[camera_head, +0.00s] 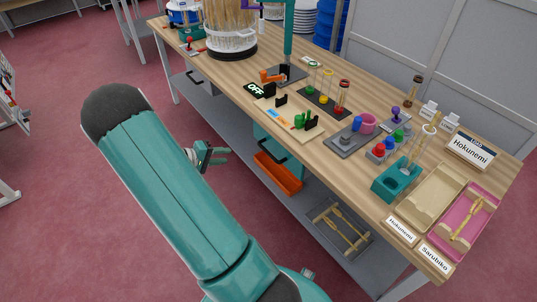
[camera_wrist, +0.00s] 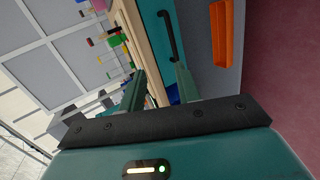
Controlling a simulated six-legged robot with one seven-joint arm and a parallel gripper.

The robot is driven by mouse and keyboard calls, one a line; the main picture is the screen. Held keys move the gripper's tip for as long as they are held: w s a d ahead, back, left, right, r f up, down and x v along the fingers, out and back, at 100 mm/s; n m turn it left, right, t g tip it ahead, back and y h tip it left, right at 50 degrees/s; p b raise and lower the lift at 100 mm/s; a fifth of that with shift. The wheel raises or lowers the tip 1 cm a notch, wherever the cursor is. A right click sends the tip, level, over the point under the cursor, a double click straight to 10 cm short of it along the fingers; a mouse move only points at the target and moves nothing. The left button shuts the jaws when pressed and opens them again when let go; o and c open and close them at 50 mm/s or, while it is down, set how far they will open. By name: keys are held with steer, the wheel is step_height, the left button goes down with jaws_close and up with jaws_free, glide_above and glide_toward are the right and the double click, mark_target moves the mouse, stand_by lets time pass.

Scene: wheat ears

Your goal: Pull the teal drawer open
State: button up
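The teal drawer (camera_head: 267,136) hangs under the wooden tabletop, near the middle of the head view. Its front also shows in the wrist view (camera_wrist: 149,22), with a black bar handle (camera_wrist: 169,38) on it. The drawer looks shut. In the head view the handle (camera_head: 271,154) is partly seen below the table edge. My gripper (camera_head: 222,154) is left of the handle and apart from it. In the wrist view my gripper (camera_wrist: 160,68) has its two fingers spread with nothing between them, the handle showing beyond the tips.
An orange tray (camera_head: 279,173) lies on the grey lower shelf below the drawer. Another black handle (camera_head: 194,78) shows farther left under the table. The tabletop (camera_head: 240,92) carries racks, bottles and trays.

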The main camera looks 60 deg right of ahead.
mark_target(269, 153)
steer(key=s+d+f+n+h, duration=0.1)
steer(key=s+d+f+h, duration=0.2)
steer(key=d+f, duration=0.55)
steer(key=x, duration=0.4)
steer(key=f+x, duration=0.1)
steer(key=x, duration=0.3)
steer(key=s+a+f+x, duration=0.1)
steer(key=x, duration=0.4)
jaws_close()
